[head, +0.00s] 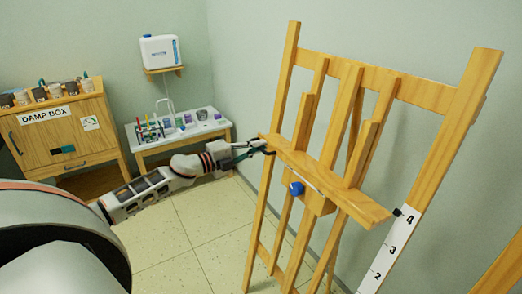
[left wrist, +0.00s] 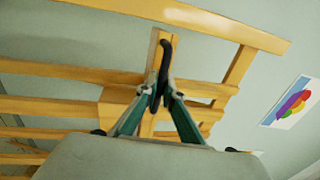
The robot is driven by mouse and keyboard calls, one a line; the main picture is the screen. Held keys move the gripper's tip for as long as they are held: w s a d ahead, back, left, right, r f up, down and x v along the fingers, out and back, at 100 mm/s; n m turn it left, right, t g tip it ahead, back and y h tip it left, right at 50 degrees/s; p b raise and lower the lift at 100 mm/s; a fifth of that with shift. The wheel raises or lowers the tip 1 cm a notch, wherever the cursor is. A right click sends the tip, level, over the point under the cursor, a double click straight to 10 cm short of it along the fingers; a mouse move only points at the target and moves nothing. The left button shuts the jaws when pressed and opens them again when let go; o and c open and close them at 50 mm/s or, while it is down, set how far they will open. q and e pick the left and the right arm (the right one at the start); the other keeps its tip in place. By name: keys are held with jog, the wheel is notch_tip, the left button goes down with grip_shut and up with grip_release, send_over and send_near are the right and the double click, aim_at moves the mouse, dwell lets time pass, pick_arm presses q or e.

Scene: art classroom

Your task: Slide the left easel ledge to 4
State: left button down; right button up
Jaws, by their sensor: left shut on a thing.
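The wooden easel (head: 440,150) stands at the right with its ledge (head: 325,183) running across the front. A blue knob (head: 296,188) sits under the ledge's middle. A white number strip (head: 392,250) on the right upright shows 2, 3 and 4. A small black pointer (head: 398,212) at the ledge's right end is about level with the 4. My left gripper (head: 268,150) is shut on the ledge's left end. My right gripper is not in view.
A white side table (head: 180,128) with art supplies stands behind my left arm. A wooden damp box (head: 60,135) is at the left. A white container (head: 160,52) sits on a wall shelf. Tiled floor (head: 200,225) is clear before the easel.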

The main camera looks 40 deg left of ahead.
pick_arm(q)
jog(key=shift+w+a+r, duration=0.1)
jog(key=shift+a+r, duration=0.05)
jog(key=shift+r, duration=0.4)
jog(key=c, duration=2.2)
grip_release()
jog(key=shift+f, duration=0.15)
jog(key=shift+f, duration=0.15)
jog(key=shift+v, duration=6)
